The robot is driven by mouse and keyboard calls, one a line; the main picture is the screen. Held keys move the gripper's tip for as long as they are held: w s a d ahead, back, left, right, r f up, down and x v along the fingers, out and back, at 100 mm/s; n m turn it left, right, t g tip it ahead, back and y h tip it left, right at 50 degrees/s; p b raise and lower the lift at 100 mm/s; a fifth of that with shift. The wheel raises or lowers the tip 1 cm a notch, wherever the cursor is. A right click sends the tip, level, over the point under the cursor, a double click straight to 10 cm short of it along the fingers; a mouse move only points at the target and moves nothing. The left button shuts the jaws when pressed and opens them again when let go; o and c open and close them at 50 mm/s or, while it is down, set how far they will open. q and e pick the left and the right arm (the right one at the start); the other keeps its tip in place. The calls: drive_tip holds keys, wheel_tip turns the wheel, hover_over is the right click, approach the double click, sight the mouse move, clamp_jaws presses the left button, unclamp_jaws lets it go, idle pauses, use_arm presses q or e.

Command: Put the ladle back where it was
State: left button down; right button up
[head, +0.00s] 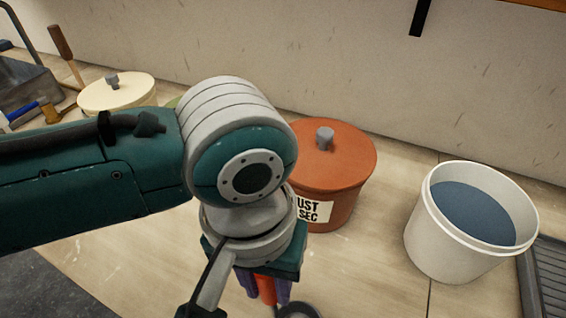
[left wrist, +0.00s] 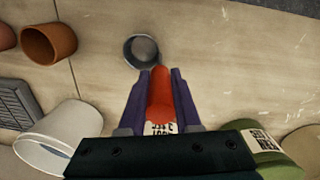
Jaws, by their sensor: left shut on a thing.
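My left gripper (head: 264,287) is shut on an orange-red handle (head: 266,288), low in the head view, in front of the lidded orange crock. In the left wrist view the purple fingers (left wrist: 158,90) clasp the same red handle (left wrist: 159,88). A grey round bowl (left wrist: 142,50) shows just past the handle, like the ladle's bowl; I cannot tell clearly whether they join. In the head view only part of a grey ring (head: 301,310) shows at the bottom edge. My right gripper is not in view.
The orange crock (head: 330,165) has a partly hidden label. A white bucket (head: 435,235) with blue-grey contents stands right of it, beside a ridged grey tray (head: 547,275). A cream lidded pot (head: 115,92) stands left. Terracotta pots (left wrist: 48,44) show in the wrist view.

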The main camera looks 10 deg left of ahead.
use_arm(q)
drive_tip(key=c, duration=0.6)
unclamp_jaws()
drive_tip(key=r, duration=0.5)
drive_tip(key=r+p, duration=0.1)
drive_tip(key=r, duration=0.5)
drive_tip(key=shift+a+r, duration=0.2)
drive_tip(key=shift+r, duration=0.05)
drive_tip(key=shift+s+r+p, duration=0.1)
drive_tip(key=shift+r+p, duration=0.1)
drive_tip(key=shift+p, duration=0.1)
drive_tip(key=s+a+f+t, duration=0.1)
drive_tip(key=s+a, duration=0.4)
drive_tip(key=a, duration=0.2)
drive_tip(key=s+a+f+t, duration=0.2)
drive_tip(key=s+a, duration=0.3)
drive_tip(key=a, duration=0.2)
drive_tip(key=shift+f+m+t, duration=0.25)
drive_tip(key=shift+m+t, duration=0.05)
